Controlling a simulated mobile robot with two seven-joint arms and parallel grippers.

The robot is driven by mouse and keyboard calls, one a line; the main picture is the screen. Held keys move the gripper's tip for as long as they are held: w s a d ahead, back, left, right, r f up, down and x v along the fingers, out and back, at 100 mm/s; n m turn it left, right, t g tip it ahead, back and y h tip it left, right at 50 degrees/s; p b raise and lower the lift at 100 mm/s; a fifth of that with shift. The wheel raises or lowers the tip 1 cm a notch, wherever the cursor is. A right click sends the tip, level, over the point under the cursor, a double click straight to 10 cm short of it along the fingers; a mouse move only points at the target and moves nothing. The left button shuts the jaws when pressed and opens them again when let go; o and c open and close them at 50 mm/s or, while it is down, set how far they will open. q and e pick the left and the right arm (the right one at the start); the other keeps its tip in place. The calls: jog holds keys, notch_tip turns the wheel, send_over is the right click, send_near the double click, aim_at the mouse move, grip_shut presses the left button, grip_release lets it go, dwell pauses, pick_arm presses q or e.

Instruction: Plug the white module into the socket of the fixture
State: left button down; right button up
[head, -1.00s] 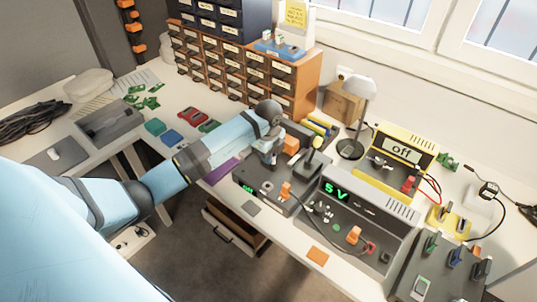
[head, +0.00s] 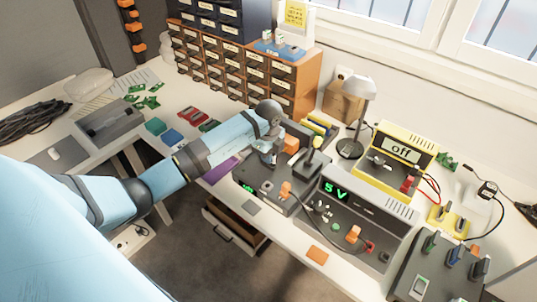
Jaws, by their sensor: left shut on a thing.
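The fixture (head: 252,180) is a dark grey box on the bench, with a small green display on its front left. My left gripper (head: 271,160) points down over its top, at the rear left part. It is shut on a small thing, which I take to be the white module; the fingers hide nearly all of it. The socket is hidden under the gripper, so I cannot tell how deep the module sits. A short post with a yellow-green lit top (head: 316,143) stands on the fixture's right side. My right gripper is not in view.
An orange block (head: 291,145) is close beside the gripper. A drawer cabinet (head: 298,88) and a lamp (head: 356,90) stand behind.

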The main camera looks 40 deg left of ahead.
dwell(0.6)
pick_arm(q)
jog(key=shift+f, duration=0.1)
dwell(0.6)
jog(key=shift+f, duration=0.3)
jog(key=shift+p, duration=0.4)
jog(key=shift+f, duration=0.2)
dwell(1.0)
jog(key=c, duration=1.1)
grip_release()
